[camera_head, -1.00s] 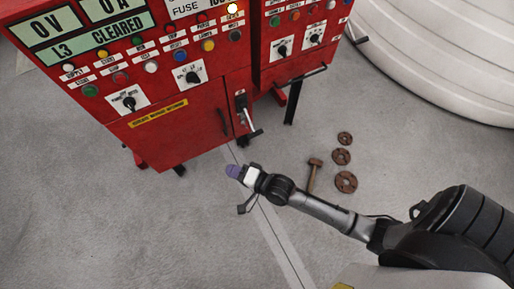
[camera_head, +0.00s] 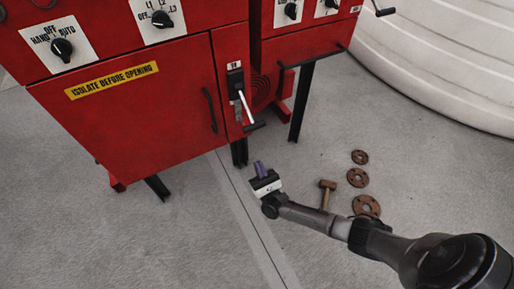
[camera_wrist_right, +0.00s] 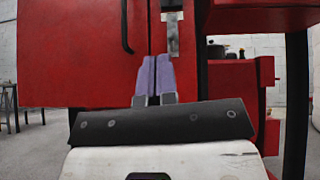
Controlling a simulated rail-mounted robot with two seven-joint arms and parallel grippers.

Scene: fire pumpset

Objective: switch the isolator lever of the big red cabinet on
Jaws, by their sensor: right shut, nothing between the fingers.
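The big red cabinet (camera_head: 150,110) fills the upper left of the head view. Its isolator lever (camera_head: 246,108) is a pale bar with a black grip, slanting down and outward from a dark plate on the narrow right-hand panel. My right gripper (camera_head: 259,167) is shut and empty, below the lever and apart from it, with purple fingertips pointing toward the cabinet. In the right wrist view the closed purple fingers (camera_wrist_right: 154,76) stand before the red front, just below and left of the isolator plate (camera_wrist_right: 173,38). The lever's grip is not clear there. My left gripper is not in view.
A black door handle (camera_head: 210,110) is left of the lever. A second red cabinet (camera_head: 300,45) on black legs stands to the right. A hammer (camera_head: 327,191) and rusty flanges (camera_head: 357,177) lie on the floor. A large white tank (camera_head: 440,60) is at upper right.

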